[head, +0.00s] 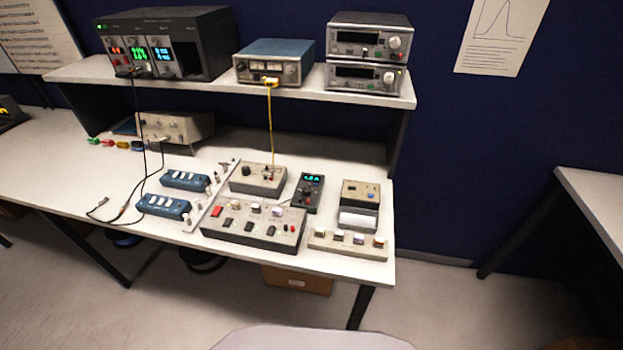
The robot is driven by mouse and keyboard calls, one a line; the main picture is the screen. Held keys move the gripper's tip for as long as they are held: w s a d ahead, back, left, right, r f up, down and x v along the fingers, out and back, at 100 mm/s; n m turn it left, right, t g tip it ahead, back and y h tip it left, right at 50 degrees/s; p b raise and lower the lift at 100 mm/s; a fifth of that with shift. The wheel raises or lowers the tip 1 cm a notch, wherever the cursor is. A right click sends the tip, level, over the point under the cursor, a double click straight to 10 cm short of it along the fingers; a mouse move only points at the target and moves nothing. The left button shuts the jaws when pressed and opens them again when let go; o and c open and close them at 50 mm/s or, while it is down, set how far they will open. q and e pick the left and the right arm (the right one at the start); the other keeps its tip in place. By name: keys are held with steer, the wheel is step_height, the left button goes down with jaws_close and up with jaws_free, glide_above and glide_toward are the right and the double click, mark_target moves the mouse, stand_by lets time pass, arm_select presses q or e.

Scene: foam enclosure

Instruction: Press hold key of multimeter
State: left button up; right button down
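The multimeter (308,193) is a small dark handheld unit with a lit green display at its top. It lies on the white bench (170,226), between a beige box with a black knob (258,179) and a beige printer-like box (359,203). A red spot shows on its face. Its keys are too small to tell apart, so I cannot pick out the hold key. Neither of my grippers is in view.
A wide beige control box (253,234) stands just in front of the multimeter. A strip with several small blocks (347,246) lies at the front right edge. A yellow cable (271,125) hangs from the shelf (205,92) behind. Blue switch boxes (163,207) stand left.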

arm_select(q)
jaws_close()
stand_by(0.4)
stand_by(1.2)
